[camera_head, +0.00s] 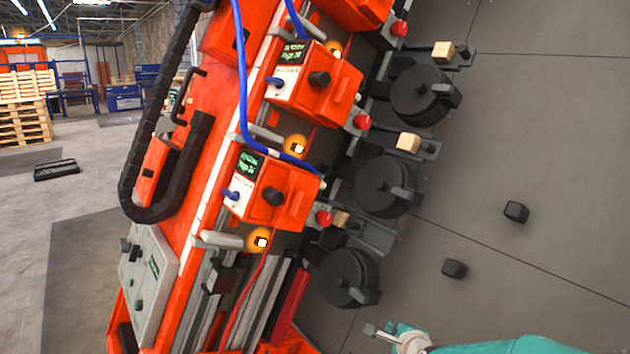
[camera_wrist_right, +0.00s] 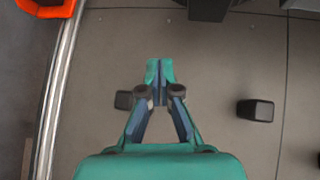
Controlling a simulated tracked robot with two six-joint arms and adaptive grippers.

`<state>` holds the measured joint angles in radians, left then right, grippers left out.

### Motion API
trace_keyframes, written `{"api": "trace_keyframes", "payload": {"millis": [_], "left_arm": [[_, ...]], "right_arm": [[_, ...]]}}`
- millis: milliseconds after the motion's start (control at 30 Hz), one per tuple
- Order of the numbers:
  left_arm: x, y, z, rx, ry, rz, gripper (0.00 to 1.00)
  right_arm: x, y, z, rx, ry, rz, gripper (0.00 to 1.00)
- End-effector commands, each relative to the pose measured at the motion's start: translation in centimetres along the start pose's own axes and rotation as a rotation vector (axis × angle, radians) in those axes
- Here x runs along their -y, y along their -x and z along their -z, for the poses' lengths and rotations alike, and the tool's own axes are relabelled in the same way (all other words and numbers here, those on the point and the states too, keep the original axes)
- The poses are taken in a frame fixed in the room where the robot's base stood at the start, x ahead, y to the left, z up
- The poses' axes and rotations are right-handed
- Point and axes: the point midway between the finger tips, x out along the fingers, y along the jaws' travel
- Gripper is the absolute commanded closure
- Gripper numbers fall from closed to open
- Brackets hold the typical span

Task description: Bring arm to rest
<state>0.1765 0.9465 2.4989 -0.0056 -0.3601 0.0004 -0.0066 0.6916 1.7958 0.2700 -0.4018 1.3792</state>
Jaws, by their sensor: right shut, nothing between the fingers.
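My right arm, teal, comes in at the bottom right of the head view. Its gripper (camera_head: 385,332) is low in the picture, to the right of the lowest black round wheel. In the right wrist view the gripper (camera_wrist_right: 160,80) has its teal fingertips together with nothing between them. Below it is bare grey floor. My left gripper is in neither view.
An orange gantry machine (camera_head: 215,150) with control boxes, a blue hose and black wheels (camera_head: 345,278) runs along the left of my arm. Wooden pallets (camera_head: 22,110) stand far left.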

Motion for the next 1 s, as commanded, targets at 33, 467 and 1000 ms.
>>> {"api": "trace_keyframes", "payload": {"millis": [33, 467, 1000], "left_arm": [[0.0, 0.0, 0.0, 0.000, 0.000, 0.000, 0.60], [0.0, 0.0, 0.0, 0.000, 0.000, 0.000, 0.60], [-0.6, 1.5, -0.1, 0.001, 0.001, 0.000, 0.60]], "right_arm": [[-2.6, -0.2, 1.1, -0.013, 0.017, -0.050, 1.00], [-31.0, 8.2, 7.5, 0.128, 0.546, -0.656, 1.00], [-39.8, 20.8, 6.1, 0.750, 1.385, -0.785, 1.00]]}}
